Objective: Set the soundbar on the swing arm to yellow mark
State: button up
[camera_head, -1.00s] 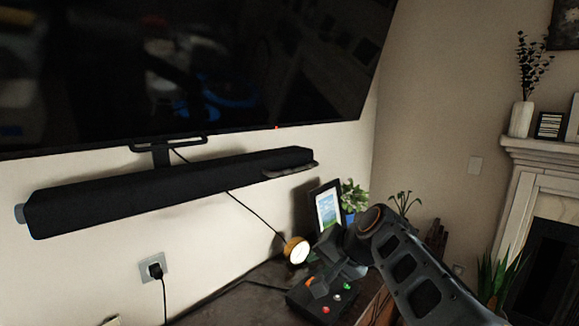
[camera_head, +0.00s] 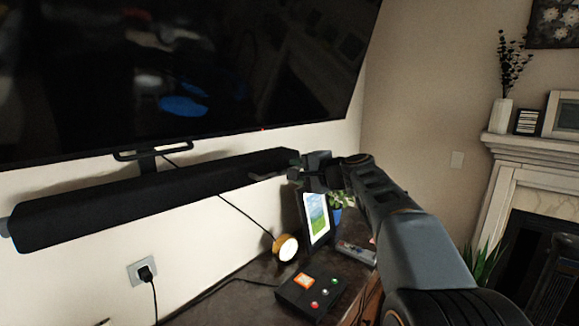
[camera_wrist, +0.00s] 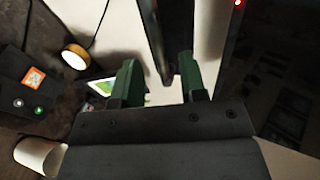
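The soundbar (camera_head: 150,195) is a long black bar below the television. A black bracket (camera_head: 148,158) shows above it. My gripper (camera_head: 286,172) is at the soundbar's right end. In the wrist view, the two green fingers of my gripper (camera_wrist: 160,78) stand apart. A dark narrow piece, which looks like the soundbar's end or its handle (camera_wrist: 155,35), reaches down into the gap between them. I see a gap on its left side; contact on the right is unclear. I cannot make out a yellow mark.
The television (camera_head: 200,70) hangs just above the soundbar. Below are a round lit lamp (camera_head: 286,248), a picture frame (camera_head: 316,215), a plant (camera_head: 338,202) and a black button box (camera_head: 311,292). A wall socket (camera_head: 143,272) with a cable is at lower left.

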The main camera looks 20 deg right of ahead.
jog(key=shift+p+x, duration=0.45)
jog(key=shift+x, duration=1.7)
grip_shut()
jog(key=shift+a, duration=0.1)
